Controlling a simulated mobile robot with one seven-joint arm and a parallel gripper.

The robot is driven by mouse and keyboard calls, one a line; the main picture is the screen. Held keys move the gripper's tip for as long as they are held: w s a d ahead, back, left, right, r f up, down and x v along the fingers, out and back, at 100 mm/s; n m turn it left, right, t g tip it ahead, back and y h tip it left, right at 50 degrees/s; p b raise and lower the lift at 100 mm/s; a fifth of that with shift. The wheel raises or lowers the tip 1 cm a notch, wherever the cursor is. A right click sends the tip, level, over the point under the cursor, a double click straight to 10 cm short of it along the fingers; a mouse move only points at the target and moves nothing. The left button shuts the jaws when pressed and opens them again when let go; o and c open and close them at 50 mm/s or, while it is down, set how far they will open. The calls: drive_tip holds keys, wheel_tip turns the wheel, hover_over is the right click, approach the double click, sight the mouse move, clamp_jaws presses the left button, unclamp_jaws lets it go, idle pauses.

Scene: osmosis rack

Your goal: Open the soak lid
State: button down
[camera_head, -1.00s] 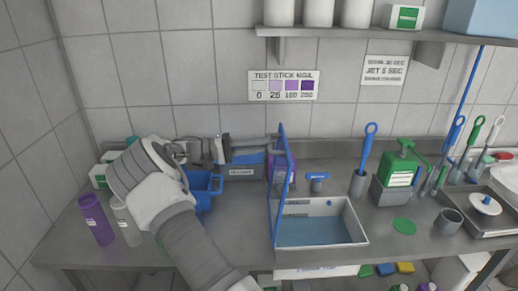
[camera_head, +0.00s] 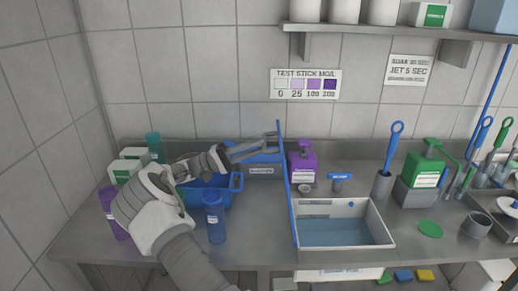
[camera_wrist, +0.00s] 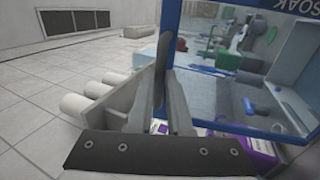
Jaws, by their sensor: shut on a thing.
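The soak lid (camera_head: 288,190) is a clear panel in a blue frame. It stands up, seen nearly edge-on and leaning slightly left, along the left side of the open soak tub (camera_head: 345,247). The tub has pale walls and blue-grey liquid inside. In the wrist view the lid (camera_wrist: 225,115) fills the right side, with "SOAK" lettering at the top. My gripper (camera_head: 274,141) is at the lid's upper edge, coming from the left. In the wrist view my gripper (camera_wrist: 166,90) has its fingers close together at the lid's edge; the exact contact is hard to see.
A blue bin (camera_head: 212,194) and a blue bottle (camera_head: 216,222) stand by my arm. A purple pump bottle (camera_head: 303,165) stands behind the tub. A green pump bottle (camera_head: 423,165) and a blue-handled brush (camera_head: 394,145) are to the right. A shelf (camera_head: 400,32) runs above.

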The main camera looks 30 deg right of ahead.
drive_tip(key=shift+w+a, duration=0.1)
drive_tip(key=shift+w, duration=0.05)
drive_tip(key=c, duration=0.8)
unclamp_jaws()
drive_tip(key=shift+c, duration=0.2)
